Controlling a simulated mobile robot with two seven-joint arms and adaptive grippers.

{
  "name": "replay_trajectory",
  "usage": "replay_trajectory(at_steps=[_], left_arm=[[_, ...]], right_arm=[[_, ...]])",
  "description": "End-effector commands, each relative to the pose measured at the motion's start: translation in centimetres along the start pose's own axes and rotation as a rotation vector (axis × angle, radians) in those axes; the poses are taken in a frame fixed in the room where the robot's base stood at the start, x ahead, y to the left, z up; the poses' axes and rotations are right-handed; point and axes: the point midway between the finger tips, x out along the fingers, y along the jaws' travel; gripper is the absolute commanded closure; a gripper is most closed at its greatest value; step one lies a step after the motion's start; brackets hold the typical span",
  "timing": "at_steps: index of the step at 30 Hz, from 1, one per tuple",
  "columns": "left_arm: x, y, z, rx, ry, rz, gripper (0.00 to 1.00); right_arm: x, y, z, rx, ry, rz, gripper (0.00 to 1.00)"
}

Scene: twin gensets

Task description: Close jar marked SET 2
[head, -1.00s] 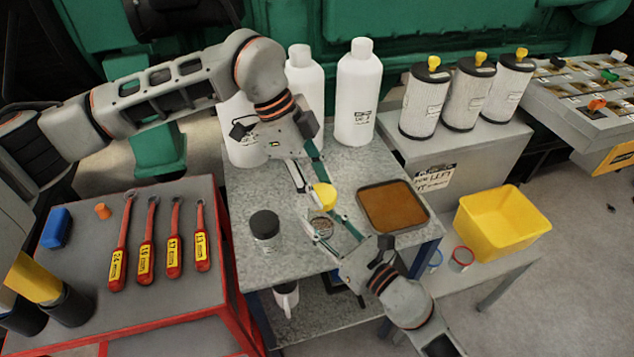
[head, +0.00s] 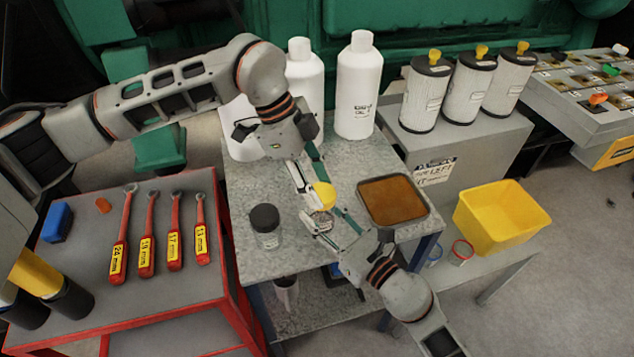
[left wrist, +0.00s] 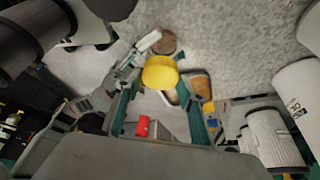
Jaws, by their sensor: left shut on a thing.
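My left gripper (head: 322,184) reaches in from above and is shut on a yellow lid (head: 324,195). The lid also shows between the fingers in the left wrist view (left wrist: 160,73). Just below it in the head view is an open jar (head: 320,222) with brownish contents, partly hidden by the lid and fingers; its open top shows beyond the lid in the left wrist view (left wrist: 165,42). Lid and jar look apart. My right gripper (head: 327,223) has its fingers around the jar; whether they press on it is unclear. No SET 2 marking is readable.
A black-lidded jar (head: 265,226) stands left on the grey bench (head: 265,185). A brown-filled tray (head: 393,201) lies right of the jar, close to my right gripper. White bottles (head: 357,90) stand behind. A red tool cart (head: 150,285) is left, a yellow bin (head: 500,218) right.

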Motion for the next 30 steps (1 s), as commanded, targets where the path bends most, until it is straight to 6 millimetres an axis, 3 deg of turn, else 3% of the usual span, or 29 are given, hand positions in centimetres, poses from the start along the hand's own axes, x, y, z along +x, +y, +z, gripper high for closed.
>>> replay_trajectory(at_steps=[22,30], left_arm=[[1.04,-0.06,0.44,0.016,-0.002,0.007,0.68],[1.09,-0.43,0.34,0.287,-0.006,0.124,0.68]], right_arm=[[0.0,0.0,-0.02,0.0,0.0,0.0,1.0],[0.0,-0.01,-0.01,0.0,0.0,0.0,1.0]])
